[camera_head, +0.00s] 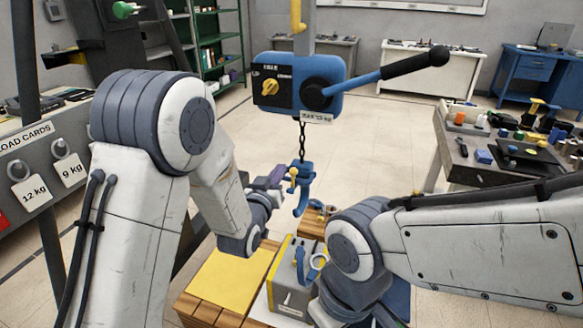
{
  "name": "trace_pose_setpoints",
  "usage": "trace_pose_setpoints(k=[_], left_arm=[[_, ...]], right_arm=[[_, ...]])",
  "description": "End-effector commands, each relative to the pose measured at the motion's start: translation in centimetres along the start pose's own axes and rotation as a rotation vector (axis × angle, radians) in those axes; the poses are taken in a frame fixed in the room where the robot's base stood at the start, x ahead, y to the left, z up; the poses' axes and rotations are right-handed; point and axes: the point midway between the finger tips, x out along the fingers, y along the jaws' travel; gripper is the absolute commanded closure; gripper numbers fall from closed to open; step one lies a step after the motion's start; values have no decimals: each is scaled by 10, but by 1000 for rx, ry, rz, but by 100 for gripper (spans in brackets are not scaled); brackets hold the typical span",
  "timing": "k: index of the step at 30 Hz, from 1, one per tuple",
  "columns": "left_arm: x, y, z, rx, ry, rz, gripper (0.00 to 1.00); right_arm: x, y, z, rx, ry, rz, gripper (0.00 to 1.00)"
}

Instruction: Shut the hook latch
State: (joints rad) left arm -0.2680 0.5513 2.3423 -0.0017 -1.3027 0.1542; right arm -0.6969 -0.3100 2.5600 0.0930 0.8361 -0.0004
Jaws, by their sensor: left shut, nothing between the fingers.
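A blue hook (304,190) hangs on a dark chain under the blue hoist body (329,84). A small yellow part, seemingly its latch (293,180), shows at the hook's left side. Whether the latch closes the hook's mouth is too small to tell. My left gripper (277,179) is shut and empty, just left of the hook and close to the yellow part. I cannot tell whether they touch.
A lever with a black handle (415,62) sticks out right from the hoist. A cluttered workbench (470,163) is at the right.

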Motion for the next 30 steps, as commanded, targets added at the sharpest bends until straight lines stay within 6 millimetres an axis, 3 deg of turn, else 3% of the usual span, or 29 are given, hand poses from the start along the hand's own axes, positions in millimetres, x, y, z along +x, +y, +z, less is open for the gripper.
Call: trace_pose_setpoints(k=[7,11,24,30], left_arm=[[2,0,-1,0,-1,1,100],[15,1,-2,0,-1,1,100],[101,1,-2,0,-1,0,100],[91,0,28,0,-7,0,100]], right_arm=[[-1,0,0,0,0,0,100],[-6,0,0,0,0,0,100],[-33,-2,-2,0,0,0,100],[-39,-3,-2,0,0,0,100]])
